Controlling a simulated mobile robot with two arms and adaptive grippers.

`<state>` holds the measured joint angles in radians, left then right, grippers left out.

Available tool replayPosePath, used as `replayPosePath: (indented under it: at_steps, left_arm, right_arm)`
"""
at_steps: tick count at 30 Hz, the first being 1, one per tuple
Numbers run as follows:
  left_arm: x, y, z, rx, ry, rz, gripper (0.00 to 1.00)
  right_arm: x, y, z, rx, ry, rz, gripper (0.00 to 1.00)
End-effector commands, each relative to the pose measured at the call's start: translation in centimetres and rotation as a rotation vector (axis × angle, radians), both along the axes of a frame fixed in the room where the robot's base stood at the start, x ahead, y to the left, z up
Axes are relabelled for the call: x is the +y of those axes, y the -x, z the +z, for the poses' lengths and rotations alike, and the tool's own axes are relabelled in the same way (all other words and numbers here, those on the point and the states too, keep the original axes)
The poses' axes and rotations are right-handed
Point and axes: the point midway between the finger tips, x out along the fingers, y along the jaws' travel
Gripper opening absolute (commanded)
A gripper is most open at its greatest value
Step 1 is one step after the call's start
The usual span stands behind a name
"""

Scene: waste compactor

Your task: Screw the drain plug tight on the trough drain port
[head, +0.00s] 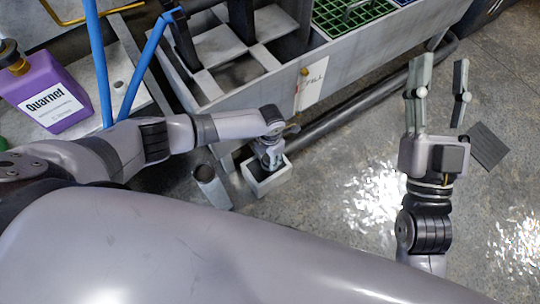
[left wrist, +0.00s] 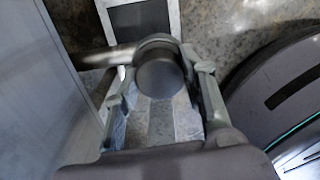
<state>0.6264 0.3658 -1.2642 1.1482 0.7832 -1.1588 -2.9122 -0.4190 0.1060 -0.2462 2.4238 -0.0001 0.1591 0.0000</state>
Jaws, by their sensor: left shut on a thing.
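In the left wrist view, a round dark grey plug (left wrist: 160,76) sits between the two fingers of my left gripper (left wrist: 164,88), which is shut on it. A grey pipe stub (left wrist: 106,57) shows beside it; I cannot tell how the plug meets the drain port. The plug and port are hidden there by my arm. My right gripper (head: 440,78) is open and empty over the floor at the right.
A long dark pipe (head: 355,105) runs along the trough's foot. A tag (head: 312,84) hangs on the trough wall. A purple jug (head: 45,95) stands at the left near blue bars (head: 147,65). A dark slatted plate (head: 490,147) lies on the floor. The floor at right is mostly clear.

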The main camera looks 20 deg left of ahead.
Motion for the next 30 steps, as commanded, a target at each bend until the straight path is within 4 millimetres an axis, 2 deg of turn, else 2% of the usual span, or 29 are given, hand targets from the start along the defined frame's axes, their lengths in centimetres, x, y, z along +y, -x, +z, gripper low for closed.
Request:
replayPosePath:
  at_steps: [6, 7, 17, 23, 30]
  left_arm:
    - [0.03, -0.25, 0.13, -0.006, 0.000, -0.002, 0.05]
    - [0.03, -0.25, 0.13, -0.006, 0.000, -0.002, 0.39]
    - [0.02, -0.10, 0.05, -0.002, 0.000, -0.001, 0.61]
    - [0.02, -0.05, 0.02, -0.001, 0.001, -0.001, 0.62]
    - [0.01, -0.01, 0.00, 0.000, 0.000, -0.001, 0.58]
  right_arm:
    - [0.00, 0.03, 0.06, -0.003, -0.001, 0.000, 0.40]
    - [0.00, 0.02, 0.05, -0.002, -0.001, 0.000, 0.40]
    - [0.02, 0.01, 0.01, -0.001, 0.000, 0.000, 0.40]
    - [0.02, 0.00, -0.01, 0.000, -0.001, 0.001, 0.40]
    - [0.01, -0.01, -0.03, 0.000, -0.001, 0.001, 0.40]
